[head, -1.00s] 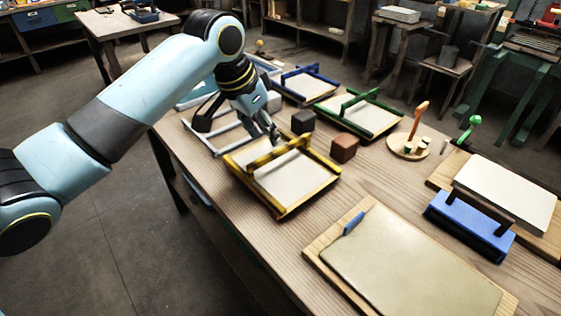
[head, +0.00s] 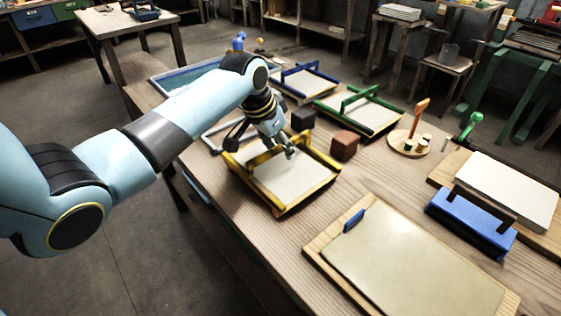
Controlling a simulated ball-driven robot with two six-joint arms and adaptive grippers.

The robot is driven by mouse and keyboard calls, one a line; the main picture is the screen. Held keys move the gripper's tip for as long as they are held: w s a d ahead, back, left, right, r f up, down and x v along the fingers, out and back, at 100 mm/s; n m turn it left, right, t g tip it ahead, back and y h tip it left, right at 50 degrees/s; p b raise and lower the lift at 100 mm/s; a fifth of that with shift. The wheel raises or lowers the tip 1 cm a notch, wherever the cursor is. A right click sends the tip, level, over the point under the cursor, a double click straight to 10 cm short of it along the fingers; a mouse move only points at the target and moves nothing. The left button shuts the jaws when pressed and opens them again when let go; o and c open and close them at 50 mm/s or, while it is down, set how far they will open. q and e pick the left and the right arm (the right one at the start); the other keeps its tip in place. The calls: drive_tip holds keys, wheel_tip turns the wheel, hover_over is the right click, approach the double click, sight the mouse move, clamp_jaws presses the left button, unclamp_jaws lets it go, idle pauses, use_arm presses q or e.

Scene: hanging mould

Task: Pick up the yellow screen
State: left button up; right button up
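The yellow screen (head: 292,178) is a yellow wooden frame with a pale sheet inside and a raised yellow bar across it. It lies on the wooden table, left of the middle of the view. My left gripper (head: 262,147) points down at its bar. One grey finger shows on the near side of the bar, above the pale sheet; a dark finger part shows on the far left side. The fingers look spread apart. Whether they touch the bar cannot be told. My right gripper is not in view.
A brown block (head: 344,147) and a black block (head: 302,119) stand close behind the yellow screen. Green (head: 362,114) and blue (head: 305,84) screens lie farther back. A pale board (head: 410,262) lies at front right, with a blue-based tool (head: 470,224) beyond it.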

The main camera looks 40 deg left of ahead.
use_arm(q)
drive_tip(key=shift+c, duration=0.3)
clamp_jaws()
drive_tip(key=shift+r, duration=0.15)
